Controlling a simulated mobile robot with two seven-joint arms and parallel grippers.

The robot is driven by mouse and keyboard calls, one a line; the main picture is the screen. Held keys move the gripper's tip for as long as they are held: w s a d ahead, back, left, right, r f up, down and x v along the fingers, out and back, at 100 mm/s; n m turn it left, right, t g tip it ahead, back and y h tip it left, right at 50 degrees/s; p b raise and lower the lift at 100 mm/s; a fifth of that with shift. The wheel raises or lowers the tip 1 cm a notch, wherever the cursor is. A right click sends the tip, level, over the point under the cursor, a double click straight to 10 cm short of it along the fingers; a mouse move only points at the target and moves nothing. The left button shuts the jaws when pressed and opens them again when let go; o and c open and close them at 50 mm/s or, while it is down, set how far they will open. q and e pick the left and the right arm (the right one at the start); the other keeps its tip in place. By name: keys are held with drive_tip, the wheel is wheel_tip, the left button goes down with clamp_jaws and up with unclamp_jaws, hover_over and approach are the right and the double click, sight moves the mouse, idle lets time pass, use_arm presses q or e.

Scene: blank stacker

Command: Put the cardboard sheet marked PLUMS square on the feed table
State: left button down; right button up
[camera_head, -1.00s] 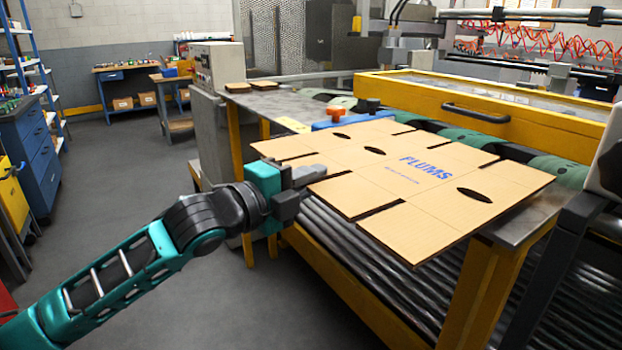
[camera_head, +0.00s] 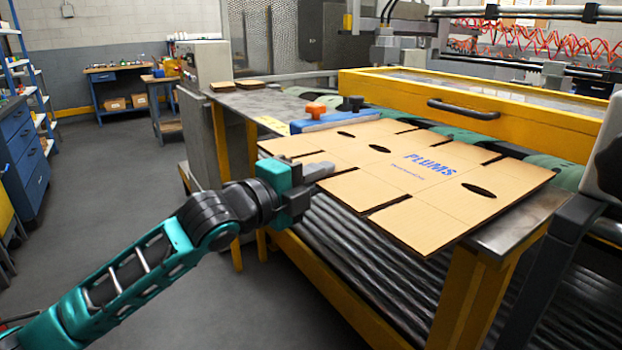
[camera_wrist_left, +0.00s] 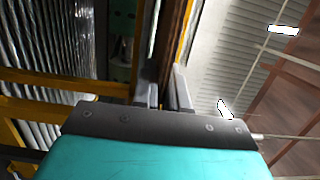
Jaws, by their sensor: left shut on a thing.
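The flat brown cardboard sheet (camera_head: 385,187), marked PLUMS in blue, has oval holes and slots. It lies over the feed table (camera_head: 522,222) at a slight angle, its near edge out above the dark rollers. I cannot tell whether it rests fully on the table. My left gripper (camera_head: 318,172) is shut on its left edge. The left wrist view shows the two fingers (camera_wrist_left: 166,92) with the sheet's edge (camera_wrist_left: 174,40) between them. My right gripper is not in view.
A blue bar (camera_head: 335,120) with knobs stands close behind the sheet's far left edge. A yellow frame with a handle (camera_head: 465,110) runs along the back. Dark rollers (camera_head: 350,265) lie in front. A dark machine arm (camera_head: 560,265) stands at right. Floor at left is clear.

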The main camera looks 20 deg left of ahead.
use_arm(q)
drive_tip(key=shift+w+d+f, duration=0.25)
drive_tip(key=shift+w, duration=0.05)
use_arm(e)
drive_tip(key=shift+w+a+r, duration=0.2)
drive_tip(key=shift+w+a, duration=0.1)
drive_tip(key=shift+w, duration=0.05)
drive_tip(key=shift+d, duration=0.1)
use_arm(q)
drive_tip(key=shift+f+b, duration=0.4)
drive_tip(key=shift+f, duration=0.05)
drive_tip(key=c, duration=1.1)
unclamp_jaws()
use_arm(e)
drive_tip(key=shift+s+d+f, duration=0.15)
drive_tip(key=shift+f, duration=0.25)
use_arm(q)
drive_tip(key=o, duration=0.8)
